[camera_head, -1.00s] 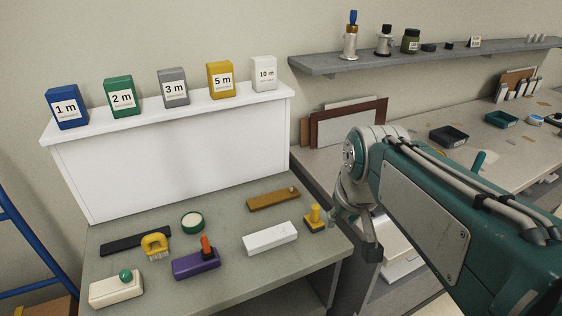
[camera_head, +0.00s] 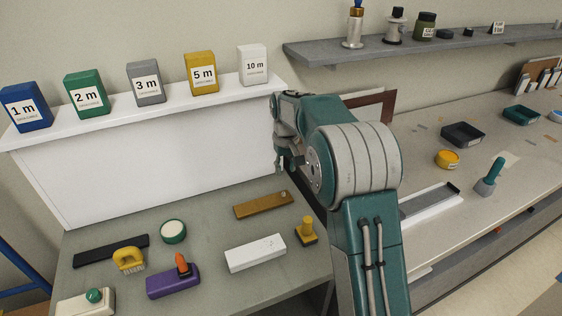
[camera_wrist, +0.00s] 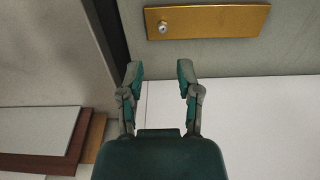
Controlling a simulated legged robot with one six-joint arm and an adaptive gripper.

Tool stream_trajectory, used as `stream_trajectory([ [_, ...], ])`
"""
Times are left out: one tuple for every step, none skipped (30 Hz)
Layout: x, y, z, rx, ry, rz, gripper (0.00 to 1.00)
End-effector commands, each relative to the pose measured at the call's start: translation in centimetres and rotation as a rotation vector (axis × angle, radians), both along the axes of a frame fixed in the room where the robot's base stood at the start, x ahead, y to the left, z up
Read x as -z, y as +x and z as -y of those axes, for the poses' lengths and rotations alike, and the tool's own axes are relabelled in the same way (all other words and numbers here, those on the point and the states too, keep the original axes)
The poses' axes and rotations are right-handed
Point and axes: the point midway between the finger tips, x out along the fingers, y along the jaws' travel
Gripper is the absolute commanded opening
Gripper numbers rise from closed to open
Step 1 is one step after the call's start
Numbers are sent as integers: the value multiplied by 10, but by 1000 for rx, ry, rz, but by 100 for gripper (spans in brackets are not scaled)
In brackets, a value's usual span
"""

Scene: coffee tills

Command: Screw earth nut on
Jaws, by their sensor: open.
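A flat brass-coloured bar (camera_head: 263,204) lies on the grey bench below the white shelf box. A small silvery round piece stands on its right end; I cannot tell whether it is a bare stud or a nut. In the wrist view the bar (camera_wrist: 220,22) is at the top and the silvery piece (camera_wrist: 163,26) is at its left end. My gripper (camera_wrist: 160,72) is open, with nothing between its fingers, and apart from the bar. In the head view my gripper (camera_head: 284,165) hangs above the bar's right end, in front of the white box. I see no separate nut.
A white block (camera_head: 254,254), yellow stamp (camera_head: 306,232), purple block with orange handle (camera_head: 173,282), yellow brush (camera_head: 129,260) and green-rimmed round tin (camera_head: 173,232) lie on the bench. Several labelled boxes stand on the white shelf box (camera_head: 150,165). A long counter (camera_head: 430,190) runs right.

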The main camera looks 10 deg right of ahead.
Motion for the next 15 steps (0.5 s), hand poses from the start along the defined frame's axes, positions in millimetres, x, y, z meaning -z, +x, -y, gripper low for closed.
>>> stream_trajectory([
  [3,2,-1,-2,-1,-4,44],
  [4,3,-1,-3,-1,-5,44],
  [6,4,-1,-4,-1,-6,44],
  [7,4,-1,-4,-1,-7,44],
  [8,4,-1,-4,-2,-8,44],
  [10,4,-1,-4,-1,-9,44],
  [13,3,-1,-4,-1,-9,44],
  [16,3,0,-4,0,-10,44],
  [20,3,0,-3,0,-10,44],
  [24,3,0,-3,0,-9,44],
  [27,3,0,-3,0,-10,44],
  [32,3,0,-3,0,-10,44],
  [37,3,0,-3,0,-9,44],
  [41,3,0,-3,1,-10,44],
  [46,3,1,-3,1,-11,44],
])
